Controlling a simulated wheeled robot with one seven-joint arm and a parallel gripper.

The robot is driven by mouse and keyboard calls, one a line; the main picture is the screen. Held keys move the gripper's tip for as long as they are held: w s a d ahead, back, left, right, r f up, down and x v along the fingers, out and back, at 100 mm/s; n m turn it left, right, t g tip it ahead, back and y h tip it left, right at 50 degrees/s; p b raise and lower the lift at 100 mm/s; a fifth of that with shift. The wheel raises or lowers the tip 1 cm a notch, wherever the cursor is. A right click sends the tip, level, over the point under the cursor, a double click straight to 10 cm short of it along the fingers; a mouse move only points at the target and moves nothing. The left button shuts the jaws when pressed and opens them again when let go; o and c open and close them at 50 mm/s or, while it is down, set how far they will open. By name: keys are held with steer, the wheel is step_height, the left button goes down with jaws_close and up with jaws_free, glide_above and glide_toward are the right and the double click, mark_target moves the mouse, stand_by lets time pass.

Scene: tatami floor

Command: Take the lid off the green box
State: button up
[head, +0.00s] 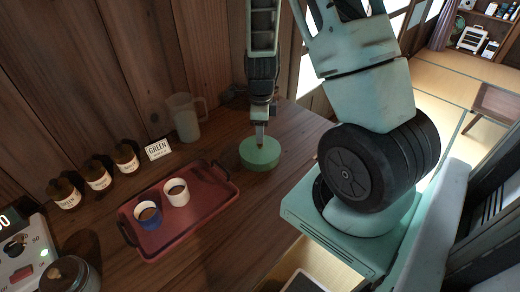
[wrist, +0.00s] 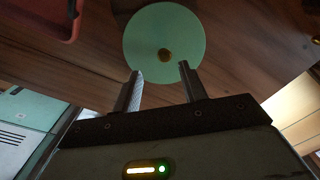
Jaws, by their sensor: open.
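The green box (head: 260,153) is a low round box with its lid on, standing on the wooden counter right of the tray. My gripper (head: 260,141) points down over the lid. I cannot tell whether the fingers touch the lid.
A red tray (head: 213,213) with a blue cup (head: 147,215) and a white cup (head: 176,192) lies left of the box. A pitcher (head: 184,118), a "GREEN" card (head: 158,149) and several labelled jars (head: 97,175) stand along the wall. The counter between tray and box is clear.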

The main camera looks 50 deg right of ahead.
mark_target(260, 147)
steer(key=shift+w+d+f+p, duration=0.15)
steer(key=shift+f+p, duration=0.1)
steer(key=shift+f, duration=1.1)
steer(key=shift+w+d+f+p, duration=0.15)
steer(key=shift+f+p, duration=0.1)
steer(key=shift+f, duration=1.1)
jaws_close()
